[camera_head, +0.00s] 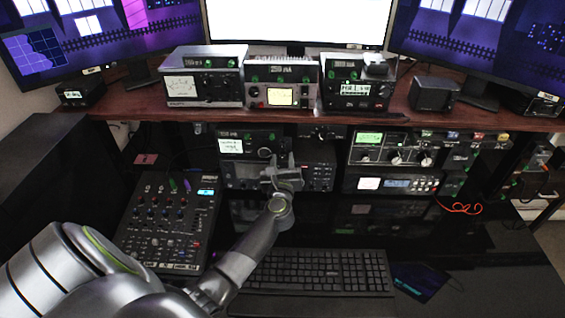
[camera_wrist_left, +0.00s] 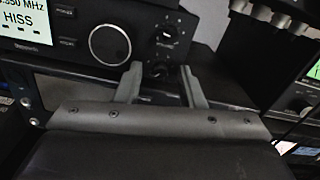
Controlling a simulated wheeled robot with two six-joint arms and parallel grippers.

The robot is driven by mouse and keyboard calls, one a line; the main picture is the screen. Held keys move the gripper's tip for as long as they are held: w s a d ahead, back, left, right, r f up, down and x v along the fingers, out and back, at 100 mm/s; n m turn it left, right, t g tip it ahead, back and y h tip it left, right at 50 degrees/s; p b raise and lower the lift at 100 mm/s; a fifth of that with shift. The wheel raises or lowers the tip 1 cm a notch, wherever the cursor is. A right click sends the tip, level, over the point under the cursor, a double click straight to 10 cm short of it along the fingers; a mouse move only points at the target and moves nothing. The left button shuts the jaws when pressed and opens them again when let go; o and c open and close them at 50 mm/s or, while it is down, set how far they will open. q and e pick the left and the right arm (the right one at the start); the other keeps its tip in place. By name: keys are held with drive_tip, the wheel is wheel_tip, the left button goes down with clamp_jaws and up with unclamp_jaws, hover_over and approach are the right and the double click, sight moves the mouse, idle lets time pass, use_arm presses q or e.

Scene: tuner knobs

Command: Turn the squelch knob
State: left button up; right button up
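The radio (camera_head: 250,143) with a lit white display is on the shelf below the desk top. In the left wrist view, the display reads HISS, and a large round dial (camera_wrist_left: 109,45) is beside it. Two small dark knobs are to the right of the dial, an upper one (camera_wrist_left: 168,31) and a lower one (camera_wrist_left: 160,71); I cannot read which is squelch. My left gripper (camera_head: 281,168) is at the radio's lower right front. In the wrist view its fingers (camera_wrist_left: 161,73) are apart, on either side of the lower knob, with gaps visible. My right gripper is not in view.
A mixer (camera_head: 172,222) stands at left and a keyboard (camera_head: 315,272) lies in front. Another radio (camera_head: 385,148) is to the right on the shelf. The wooden desk top (camera_head: 225,114) overhangs the shelf and carries several more units.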

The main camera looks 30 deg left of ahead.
use_arm(q)
clamp_jaws()
drive_tip(key=m+p, duration=0.2)
drive_tip(key=m, duration=0.1)
drive_tip(key=shift+r, duration=0.2)
drive_tip(key=shift+f+m+p, duration=0.1)
drive_tip(key=shift+m+p, duration=0.35)
drive_tip(key=shift+m, duration=0.55)
drive_tip(key=shift+f+m, duration=0.1)
drive_tip(key=shift+m, duration=0.2)
unclamp_jaws()
